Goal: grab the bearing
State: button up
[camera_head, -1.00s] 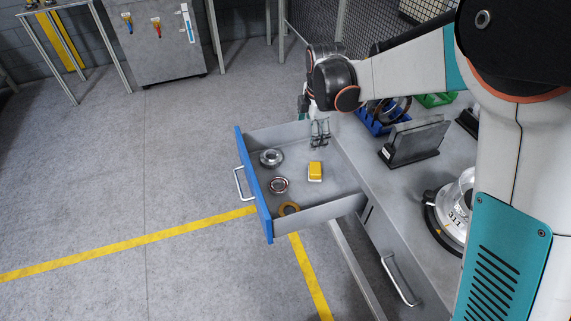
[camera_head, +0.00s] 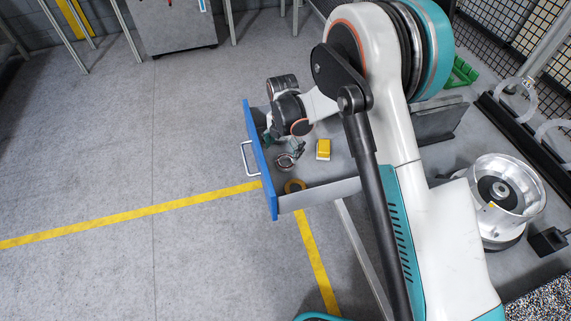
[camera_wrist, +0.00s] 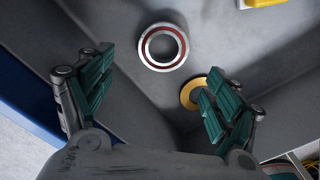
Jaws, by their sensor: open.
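The bearing, a silver ring with a dark red band (camera_wrist: 182,48), lies flat on the floor of the open drawer (camera_wrist: 125,112). In the wrist view it is ahead of and between my gripper's (camera_wrist: 155,80) two spread fingers, apart from both. In the head view my gripper (camera_head: 294,150) hangs low inside the drawer, over the bearing (camera_head: 284,168), and hides part of it. My gripper is open with nothing between its fingers.
A brass-yellow ring (camera_head: 288,187) lies near the bearing; the right finger partly covers it in the wrist view. A yellow box (camera_head: 323,150) sits to the right. Drawer walls and the blue front (camera_head: 262,170) stand close by. A metal wheel-like part (camera_head: 520,200) stands right.

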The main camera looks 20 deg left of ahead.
aim_at(285, 164)
jog(key=shift+w+d+f+b, duration=0.15)
jog(key=shift+f+b, duration=0.45)
jog(key=shift+f, duration=1.05)
jog(key=shift+w+d+f+b, duration=0.1)
jog(key=shift+f+b, duration=0.5)
jog(key=shift+f, duration=1)
jog(key=shift+r, duration=0.1)
jog(key=c, duration=1.4)
